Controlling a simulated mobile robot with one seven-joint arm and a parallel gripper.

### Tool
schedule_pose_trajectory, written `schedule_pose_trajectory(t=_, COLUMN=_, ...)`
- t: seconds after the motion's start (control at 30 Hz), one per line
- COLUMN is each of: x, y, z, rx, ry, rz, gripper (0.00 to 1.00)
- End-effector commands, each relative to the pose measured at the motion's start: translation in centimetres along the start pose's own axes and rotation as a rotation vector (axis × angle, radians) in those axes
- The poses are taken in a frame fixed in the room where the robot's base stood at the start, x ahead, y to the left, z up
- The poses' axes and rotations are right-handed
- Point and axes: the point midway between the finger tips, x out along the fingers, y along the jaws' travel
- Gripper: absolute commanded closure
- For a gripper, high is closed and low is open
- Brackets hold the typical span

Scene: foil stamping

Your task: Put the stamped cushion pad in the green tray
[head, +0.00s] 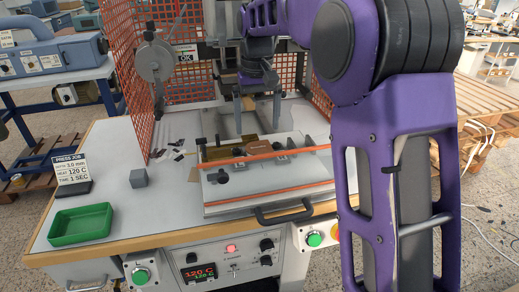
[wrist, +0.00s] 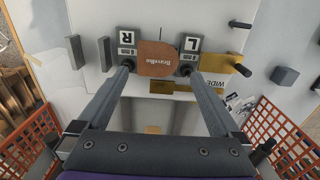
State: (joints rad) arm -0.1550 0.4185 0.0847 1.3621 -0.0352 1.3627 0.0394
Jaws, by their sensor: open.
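The green tray (head: 80,225) sits empty on the table's front left.
An orange bar (head: 285,152) crosses the bed, with a black handle (head: 283,212) in front. Orange mesh guards (head: 140,60) stand at the sides. A grey cube (head: 138,178) and a job sign (head: 71,173) stand near the tray. The table between tray and bed is mostly clear.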

Motion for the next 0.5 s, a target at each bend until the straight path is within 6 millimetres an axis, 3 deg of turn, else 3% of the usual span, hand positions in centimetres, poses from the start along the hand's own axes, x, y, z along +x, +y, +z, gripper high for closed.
schedule_pose_trajectory(t=0.33, x=4.4, y=0.3, z=-0.1, rx=0.001, ry=-0.003, rz=0.0, gripper=0.0)
schedule_pose_trajectory(t=0.5, x=5.4, y=0.3, z=-0.2, rx=0.001, ry=0.0, rz=0.0, gripper=0.0)
